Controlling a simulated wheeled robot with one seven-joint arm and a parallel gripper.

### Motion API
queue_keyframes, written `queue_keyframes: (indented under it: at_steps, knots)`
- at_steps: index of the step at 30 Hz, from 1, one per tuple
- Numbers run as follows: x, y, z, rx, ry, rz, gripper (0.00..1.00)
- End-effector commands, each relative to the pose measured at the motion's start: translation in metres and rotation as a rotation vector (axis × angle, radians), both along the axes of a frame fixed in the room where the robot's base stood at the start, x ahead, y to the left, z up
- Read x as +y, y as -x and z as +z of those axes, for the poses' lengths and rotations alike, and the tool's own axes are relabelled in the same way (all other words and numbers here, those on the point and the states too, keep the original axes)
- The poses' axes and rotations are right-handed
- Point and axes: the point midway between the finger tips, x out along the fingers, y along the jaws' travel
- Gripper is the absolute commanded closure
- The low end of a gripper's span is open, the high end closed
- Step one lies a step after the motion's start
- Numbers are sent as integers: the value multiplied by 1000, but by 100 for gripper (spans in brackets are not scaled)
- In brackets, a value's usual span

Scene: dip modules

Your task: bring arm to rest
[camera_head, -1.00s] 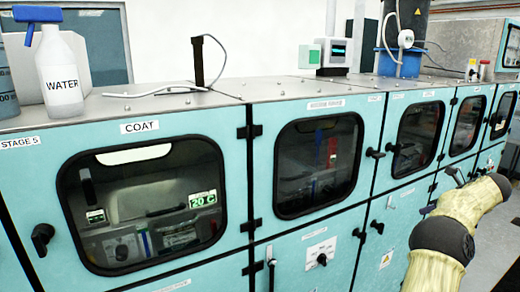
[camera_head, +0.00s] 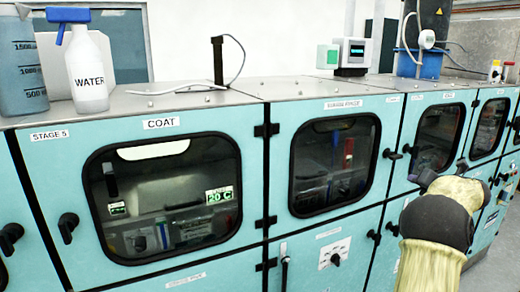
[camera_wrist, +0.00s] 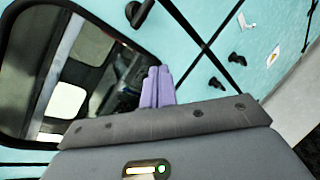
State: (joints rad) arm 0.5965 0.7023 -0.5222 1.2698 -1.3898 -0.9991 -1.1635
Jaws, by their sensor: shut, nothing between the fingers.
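My gripper (camera_wrist: 157,88) shows in the wrist view as two purple fingers pressed together, shut and empty. In that view it points toward the teal cabinet front (camera_wrist: 215,25), with a dark window (camera_wrist: 85,75) to its left. I cannot tell the exact gap to the cabinet. In the head view my arm stands at the right, in front of the cabinet doors.
A row of teal cabinets (camera_head: 300,255) with windowed doors and black handles (camera_head: 68,227) runs across the view. A water spray bottle (camera_head: 88,75), a measuring jug (camera_head: 22,75) and a small device (camera_head: 353,55) stand on top. Floor shows at the far right.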

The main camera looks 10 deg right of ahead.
Motion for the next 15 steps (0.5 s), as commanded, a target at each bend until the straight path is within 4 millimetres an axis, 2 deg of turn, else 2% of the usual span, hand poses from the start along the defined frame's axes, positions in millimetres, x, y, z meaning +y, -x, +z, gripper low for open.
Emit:
queue_keyframes:
  at_steps: [1, 3, 7, 11, 15]
  knots:
    - [16, -8, 7, -48, -102, -55, 100]
    - [35, -16, 12, -107, -268, -152, 100]
    - [76, -21, 6, -176, -595, -329, 100]
    - [126, -14, -17, -185, -921, -513, 100]
    - [194, 10, -56, -129, -1248, -731, 100]
